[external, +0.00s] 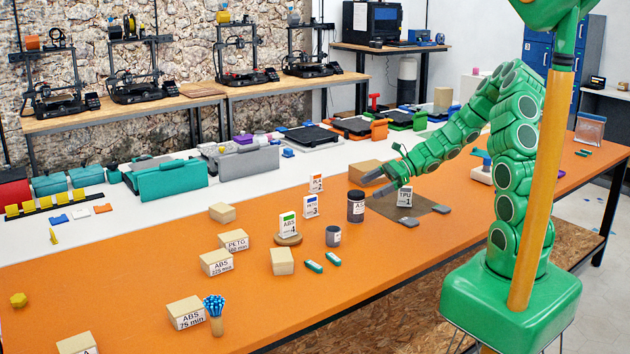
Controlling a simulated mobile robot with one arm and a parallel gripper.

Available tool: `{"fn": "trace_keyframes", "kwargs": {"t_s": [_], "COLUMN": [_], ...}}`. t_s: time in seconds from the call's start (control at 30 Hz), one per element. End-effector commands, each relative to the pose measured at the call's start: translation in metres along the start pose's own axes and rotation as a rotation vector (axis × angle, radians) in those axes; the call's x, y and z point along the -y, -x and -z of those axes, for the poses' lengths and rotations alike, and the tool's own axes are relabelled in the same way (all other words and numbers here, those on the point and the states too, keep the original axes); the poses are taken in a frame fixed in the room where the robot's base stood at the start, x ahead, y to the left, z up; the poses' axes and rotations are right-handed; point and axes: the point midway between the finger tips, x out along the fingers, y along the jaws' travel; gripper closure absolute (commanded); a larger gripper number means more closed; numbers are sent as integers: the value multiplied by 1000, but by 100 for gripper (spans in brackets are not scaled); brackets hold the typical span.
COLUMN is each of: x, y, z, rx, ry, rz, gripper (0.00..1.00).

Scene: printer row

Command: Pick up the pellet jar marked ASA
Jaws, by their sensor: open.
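A dark pellet jar (356,214) with a label reading "AS", the rest too small to read, stands upright on the orange table near its middle. My gripper (374,183) is open, its two dark fingers pointing left. In the picture it is just above and right of the jar. I cannot tell how high it is or how far from the jar in depth. Nothing shows between the fingers. A smaller grey jar (333,236) stands left of and nearer than the dark jar, its label too small to read.
Label stands for ABS (288,224), PETG (311,206), PLA (316,183) and TPU (405,196) are close around. A cardboard box (366,171) is behind my gripper, and a brown mat (425,206) is to the right. Green pieces (314,267) lie in front. The table's left part has free room.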

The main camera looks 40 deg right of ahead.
Motion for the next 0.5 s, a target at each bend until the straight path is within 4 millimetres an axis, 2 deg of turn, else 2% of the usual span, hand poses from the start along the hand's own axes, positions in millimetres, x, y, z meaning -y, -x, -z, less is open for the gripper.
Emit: {"fn": "trace_keyframes", "kwargs": {"t_s": [0.03, 0.2, 0.33, 0.5], "x": [6, 19, 23, 25], "y": [1, 4, 5, 0], "z": [10, 35, 44, 45], "rx": [3, 8, 11, 13], "ry": [-42, -149, -186, -191], "rz": [23, 79, 99, 102], "gripper": [7, 7, 7, 7]}}
